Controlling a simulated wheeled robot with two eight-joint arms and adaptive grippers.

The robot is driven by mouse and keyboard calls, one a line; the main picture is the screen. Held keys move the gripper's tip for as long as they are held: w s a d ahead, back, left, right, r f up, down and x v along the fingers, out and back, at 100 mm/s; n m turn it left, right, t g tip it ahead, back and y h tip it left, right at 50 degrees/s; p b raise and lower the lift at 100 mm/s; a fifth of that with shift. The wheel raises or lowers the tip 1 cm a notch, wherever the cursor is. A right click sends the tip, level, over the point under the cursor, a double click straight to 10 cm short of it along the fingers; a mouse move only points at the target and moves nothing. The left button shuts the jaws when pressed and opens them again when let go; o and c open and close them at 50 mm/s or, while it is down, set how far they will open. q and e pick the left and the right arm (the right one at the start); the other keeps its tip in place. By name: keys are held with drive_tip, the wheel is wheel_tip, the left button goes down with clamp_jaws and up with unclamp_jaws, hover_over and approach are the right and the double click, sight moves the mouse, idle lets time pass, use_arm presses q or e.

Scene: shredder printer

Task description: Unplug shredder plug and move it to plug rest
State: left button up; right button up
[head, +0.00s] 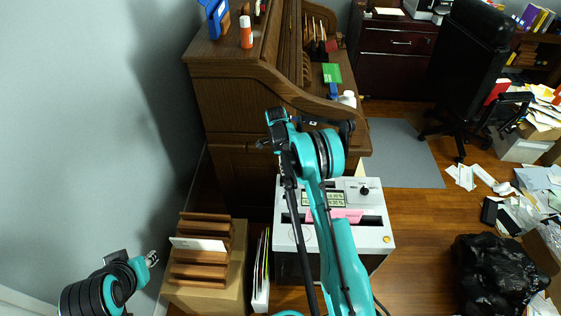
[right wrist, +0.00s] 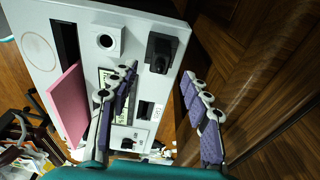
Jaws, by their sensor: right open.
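The white shredder (head: 380,238) stands in the middle of the head view, in front of the wooden desk. In the right wrist view its top panel (right wrist: 42,45) carries a black plug-like block (right wrist: 160,52) near the back edge and a smaller black piece (right wrist: 127,143) on a white plate. I cannot tell for certain which is the plug and which the plug rest. My right gripper (right wrist: 160,75) is open and empty above the panel's back edge, its fingers apart. My left gripper (head: 151,258) is at lower left in the head view, away from the shredder; its jaws are unclear.
Pink paper (head: 347,215) stands in the shredder slot beside a white knob housing (right wrist: 107,40). The wooden desk (head: 235,100) rises close behind. A wooden letter rack (head: 203,255) on a box stands to the left. A black bag (head: 490,270) and papers lie on the right.

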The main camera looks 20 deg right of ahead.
sight(286, 177)
drive_tip(key=f, duration=0.2)
drive_tip(key=f+b, duration=0.1)
drive_tip(key=f, duration=0.1)
drive_tip(key=f+b, duration=0.1)
drive_tip(key=f, duration=0.1)
drive_tip(key=shift+s+d+f, duration=0.15)
drive_tip(key=shift+d+f, duration=0.2)
drive_tip(key=c, duration=1.1)
clamp_jaws()
drive_tip(key=shift+r, duration=0.65)
drive_tip(key=shift+o, duration=1.3)
unclamp_jaws()
clamp_jaws()
drive_tip(key=shift+r, duration=0.1)
